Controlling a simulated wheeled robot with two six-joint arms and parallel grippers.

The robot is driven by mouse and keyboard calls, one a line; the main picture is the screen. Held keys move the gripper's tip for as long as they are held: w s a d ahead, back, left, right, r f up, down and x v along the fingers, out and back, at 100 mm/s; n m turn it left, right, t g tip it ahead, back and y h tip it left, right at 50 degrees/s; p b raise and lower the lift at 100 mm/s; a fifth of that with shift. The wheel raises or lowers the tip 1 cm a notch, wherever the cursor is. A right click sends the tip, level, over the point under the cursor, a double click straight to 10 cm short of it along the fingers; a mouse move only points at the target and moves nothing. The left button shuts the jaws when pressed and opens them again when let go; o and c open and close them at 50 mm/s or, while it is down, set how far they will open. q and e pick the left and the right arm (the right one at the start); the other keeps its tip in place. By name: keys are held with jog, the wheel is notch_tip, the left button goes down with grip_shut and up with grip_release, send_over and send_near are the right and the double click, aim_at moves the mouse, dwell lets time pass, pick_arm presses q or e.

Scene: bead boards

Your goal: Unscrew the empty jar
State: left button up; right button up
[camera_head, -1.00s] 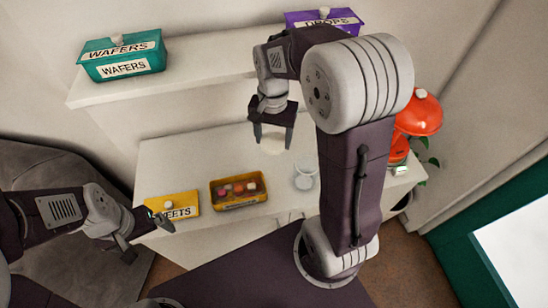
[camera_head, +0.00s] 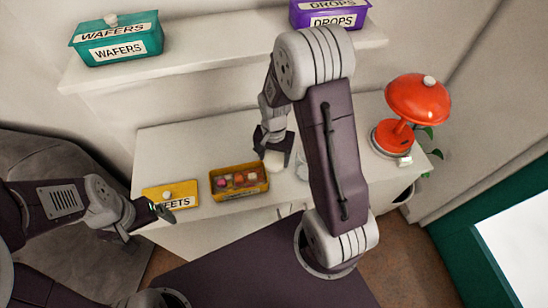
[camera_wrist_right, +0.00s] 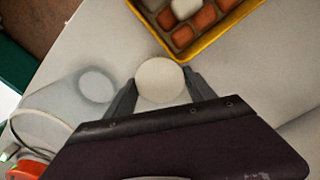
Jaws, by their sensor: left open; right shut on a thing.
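My right gripper (camera_head: 272,150) is shut on a round white lid (camera_head: 273,161), right of the yellow tin. In the right wrist view the lid (camera_wrist_right: 160,80) sits between the two fingers; I cannot tell whether it touches the counter. The clear glass jar (camera_wrist_right: 45,125) is apart from the lid, at the left of the wrist view, and looks empty. In the head view the jar (camera_head: 301,168) is mostly hidden behind my right arm. My left gripper (camera_head: 149,229) is open and empty at the counter's front left, near the yellow "SWEETS" lid (camera_head: 171,195).
An open yellow tin (camera_head: 240,195) of sweets stands on the white counter (camera_head: 190,150). A red lamp (camera_head: 418,100) stands at the right end. A teal "WAFERS" box (camera_head: 117,40) and a purple "DROPS" box (camera_head: 330,14) stand on the upper shelf. The counter's back left is clear.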

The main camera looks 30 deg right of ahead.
aim_at(274, 161)
jog(key=shift+s, duration=0.15)
jog(key=o, duration=1.6)
jog(key=shift+f, duration=0.1)
jog(key=shift+r, duration=0.2)
notch_tip(274, 161, up, 12)
jog(key=shift+p, duration=0.75)
